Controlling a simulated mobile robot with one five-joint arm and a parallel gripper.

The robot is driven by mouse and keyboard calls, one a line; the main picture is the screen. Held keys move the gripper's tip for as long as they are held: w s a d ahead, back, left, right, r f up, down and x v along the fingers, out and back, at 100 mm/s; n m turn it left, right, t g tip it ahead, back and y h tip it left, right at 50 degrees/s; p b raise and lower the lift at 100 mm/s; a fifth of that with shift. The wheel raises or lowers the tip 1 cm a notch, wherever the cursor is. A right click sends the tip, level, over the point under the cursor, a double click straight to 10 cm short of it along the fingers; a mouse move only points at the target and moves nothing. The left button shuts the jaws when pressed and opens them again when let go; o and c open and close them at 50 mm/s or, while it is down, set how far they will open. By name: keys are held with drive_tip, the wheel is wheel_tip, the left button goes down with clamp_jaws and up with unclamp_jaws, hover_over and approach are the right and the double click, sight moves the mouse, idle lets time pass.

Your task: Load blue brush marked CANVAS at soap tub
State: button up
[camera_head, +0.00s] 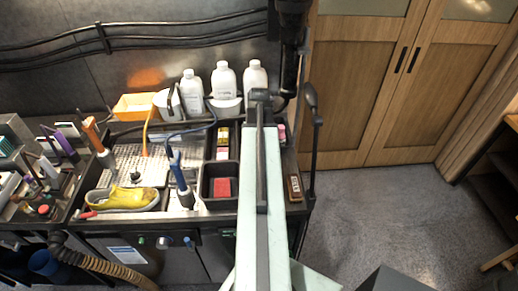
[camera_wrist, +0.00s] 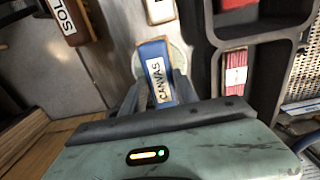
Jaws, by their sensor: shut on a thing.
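The blue brush (camera_wrist: 153,57) marked CANVAS is in the middle of the wrist view, its label facing the camera. My gripper (camera_wrist: 157,91) is shut on it, with one dark finger on each side. A pale round shape (camera_wrist: 179,56) shows behind and beside the brush's far end. It may be the soap tub, but the brush hides most of it, and I cannot tell whether they touch. In the head view my pale green arm covers the middle, and I cannot make out the gripper or the held brush there.
A brown brush (camera_wrist: 88,18) with a partly cut-off label lies at upper left in the wrist view. In the head view a yellow shoe (camera_head: 120,198) and white bottles (camera_head: 223,80) stand left of my arm.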

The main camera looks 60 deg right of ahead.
drive_tip(key=shift+f+b, duration=0.45)
drive_tip(key=shift+b, duration=0.05)
idle(0.9)
drive_tip(key=shift+r, duration=0.1)
idle(0.4)
wheel_tip(320, 180, up, 7)
drive_tip(key=p, duration=0.7)
idle(0.3)
wheel_tip(320, 180, down, 6)
drive_tip(key=b, duration=0.6)
drive_tip(key=shift+s, duration=0.1)
drive_tip(key=shift+a+f+b, duration=0.1)
drive_tip(key=shift+f+b, duration=0.45)
drive_tip(key=shift+f, duration=0.1)
idle(1.5)
drive_tip(key=shift+r, duration=0.15)
